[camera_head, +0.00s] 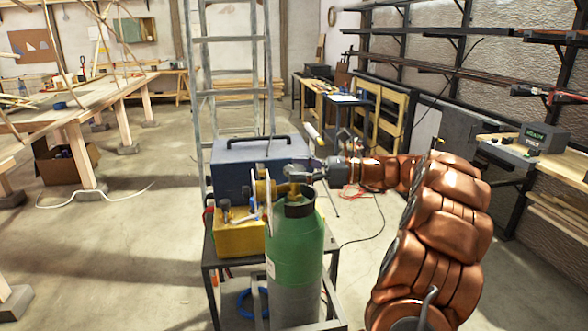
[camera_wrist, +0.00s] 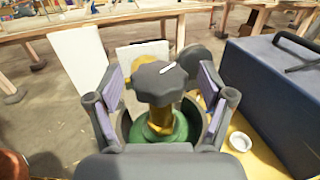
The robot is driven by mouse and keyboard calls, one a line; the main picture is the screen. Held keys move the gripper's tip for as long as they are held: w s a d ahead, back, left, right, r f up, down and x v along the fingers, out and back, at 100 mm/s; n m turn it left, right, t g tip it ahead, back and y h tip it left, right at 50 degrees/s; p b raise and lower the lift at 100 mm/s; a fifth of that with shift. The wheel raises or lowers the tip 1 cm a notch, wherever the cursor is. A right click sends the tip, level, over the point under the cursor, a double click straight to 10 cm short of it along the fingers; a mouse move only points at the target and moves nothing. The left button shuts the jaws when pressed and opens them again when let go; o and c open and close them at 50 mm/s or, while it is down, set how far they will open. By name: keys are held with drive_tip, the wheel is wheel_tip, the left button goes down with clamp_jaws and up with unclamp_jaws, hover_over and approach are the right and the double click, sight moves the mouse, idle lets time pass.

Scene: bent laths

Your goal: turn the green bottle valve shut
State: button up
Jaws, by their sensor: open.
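The green bottle (camera_head: 294,255) stands upright in a dark metal cart, its lower part grey. Its valve has a dark lobed handwheel (camera_wrist: 160,82) on a yellow brass body, seen close up in the wrist view. The green shoulder of the bottle (camera_wrist: 183,130) shows below it, inside a dark collar. My gripper (camera_wrist: 161,105) is open, with one finger on each side of the handwheel and visible gaps between them. In the head view my gripper (camera_head: 300,174) reaches in from the right at the bottle's top, and it partly hides the valve.
A blue box with a handle (camera_head: 235,168) stands close behind the bottle, and it fills the right of the wrist view (camera_wrist: 275,85). A yellow box (camera_head: 238,236) sits beside the bottle on the cart. A ladder (camera_head: 198,100) rises behind. Open floor (camera_head: 130,250) lies to the left.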

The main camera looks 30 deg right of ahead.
drive_tip(key=shift+w+a, duration=0.25)
drive_tip(key=shift+a, duration=0.1)
drive_tip(key=shift+c, duration=0.4)
drive_tip(key=c, duration=1.1)
